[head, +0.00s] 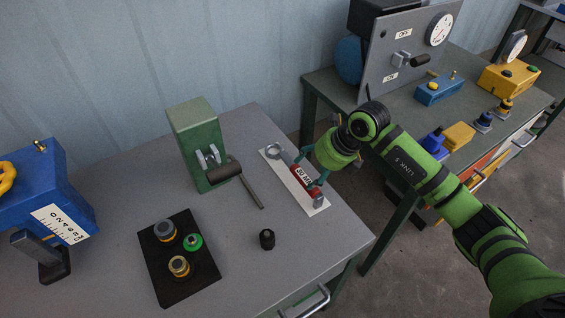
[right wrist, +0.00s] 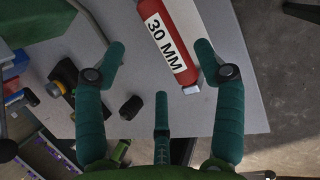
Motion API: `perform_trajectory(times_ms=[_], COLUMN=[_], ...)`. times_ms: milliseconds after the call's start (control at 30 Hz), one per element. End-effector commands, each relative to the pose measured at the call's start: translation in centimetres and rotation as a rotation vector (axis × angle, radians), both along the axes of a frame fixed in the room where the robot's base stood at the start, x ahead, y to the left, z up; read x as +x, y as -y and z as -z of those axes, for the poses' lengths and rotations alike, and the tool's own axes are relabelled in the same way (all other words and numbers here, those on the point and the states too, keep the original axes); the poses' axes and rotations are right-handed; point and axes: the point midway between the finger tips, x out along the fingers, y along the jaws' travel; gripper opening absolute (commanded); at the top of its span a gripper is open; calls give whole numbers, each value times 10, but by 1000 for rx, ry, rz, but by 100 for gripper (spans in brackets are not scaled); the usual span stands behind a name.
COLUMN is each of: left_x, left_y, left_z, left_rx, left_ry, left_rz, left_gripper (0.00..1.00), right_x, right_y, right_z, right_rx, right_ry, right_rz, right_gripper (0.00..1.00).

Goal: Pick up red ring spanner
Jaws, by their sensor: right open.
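The red ring spanner (head: 304,178) lies on a white strip (head: 280,174) near the right side of the grey bench. It has a red handle, a white size label and grey metal ends. In the right wrist view the red handle (right wrist: 183,62) reads "30 MM" and shows between and beyond the fingertips. My right gripper (head: 312,166) is open above the handle, its fingers spread to either side. In the right wrist view the right gripper (right wrist: 160,62) is empty. Contact with the spanner cannot be told. My left gripper is out of view.
A green punch press (head: 191,130) with a lever stands left of the spanner. A black tray (head: 160,285) with several round parts and a small black cylinder (head: 267,239) sit nearer. A blue device (head: 50,190) is at far left. A second bench carries a grey panel (head: 385,75).

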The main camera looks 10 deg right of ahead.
Motion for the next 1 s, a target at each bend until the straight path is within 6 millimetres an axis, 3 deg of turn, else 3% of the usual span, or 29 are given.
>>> perform_trajectory(times_ms=[167,500,1000], left_x=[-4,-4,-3], left_y=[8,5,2], left_z=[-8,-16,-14], left_rx=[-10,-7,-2], left_ry=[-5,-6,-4], left_rz=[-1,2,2], left_gripper=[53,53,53], right_x=[8,25,25], right_y=[-7,-20,-20], right_z=[14,49,52], right_rx=[6,6,6], right_ry=[-2,0,1], right_rz=[0,-2,-3], right_gripper=[70,70,70])
